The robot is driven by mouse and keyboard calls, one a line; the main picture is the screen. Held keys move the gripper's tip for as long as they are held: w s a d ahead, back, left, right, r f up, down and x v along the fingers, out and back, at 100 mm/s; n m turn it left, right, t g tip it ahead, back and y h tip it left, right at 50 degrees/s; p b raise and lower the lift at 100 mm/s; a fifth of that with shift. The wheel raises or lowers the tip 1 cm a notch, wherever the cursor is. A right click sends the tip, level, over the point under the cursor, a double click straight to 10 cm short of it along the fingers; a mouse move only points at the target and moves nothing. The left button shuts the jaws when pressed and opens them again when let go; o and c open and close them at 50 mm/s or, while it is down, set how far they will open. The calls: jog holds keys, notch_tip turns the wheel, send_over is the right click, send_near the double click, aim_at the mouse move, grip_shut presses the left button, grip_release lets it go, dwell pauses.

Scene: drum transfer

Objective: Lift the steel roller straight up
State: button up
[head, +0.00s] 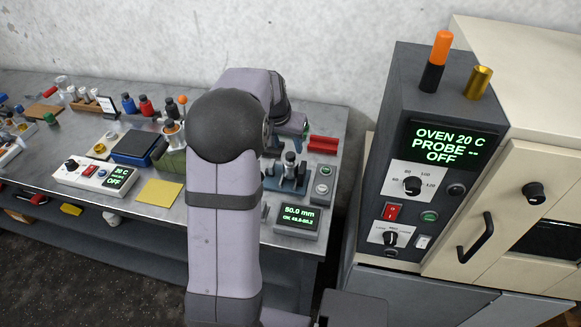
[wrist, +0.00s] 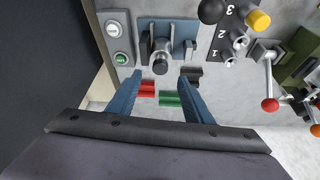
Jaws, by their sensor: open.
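A steel upright piece with a dark rounded end (wrist: 160,62) sits in a blue fixture (wrist: 181,31) in the wrist view; it looks like the steel roller, but I cannot be sure. In the head view the steel piece (head: 290,159) shows in the blue fixture (head: 296,182), just right of my arm. My gripper (wrist: 160,86) is open and empty, its two blue fingers wide apart. In the wrist view the steel piece lies beyond the fingertips, not between them. My arm hides part of the bench around the fixture in the head view.
A display reading 50.0 mm (head: 296,217) stands in front of the fixture. Red blocks (head: 323,144) lie behind it; red (wrist: 147,88) and green (wrist: 168,99) pieces show between my fingers. A numbered rack (wrist: 232,36) is close beside. The oven control tower (head: 441,115) rises to the right.

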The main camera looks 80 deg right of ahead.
aim_at(290, 154)
jog(key=shift+p+x, duration=0.3)
jog(key=shift+x, duration=0.5)
jog(key=shift+f, duration=0.15)
jog(key=shift+p+x, duration=1.35)
jog(key=shift+x, duration=1.1)
grip_shut()
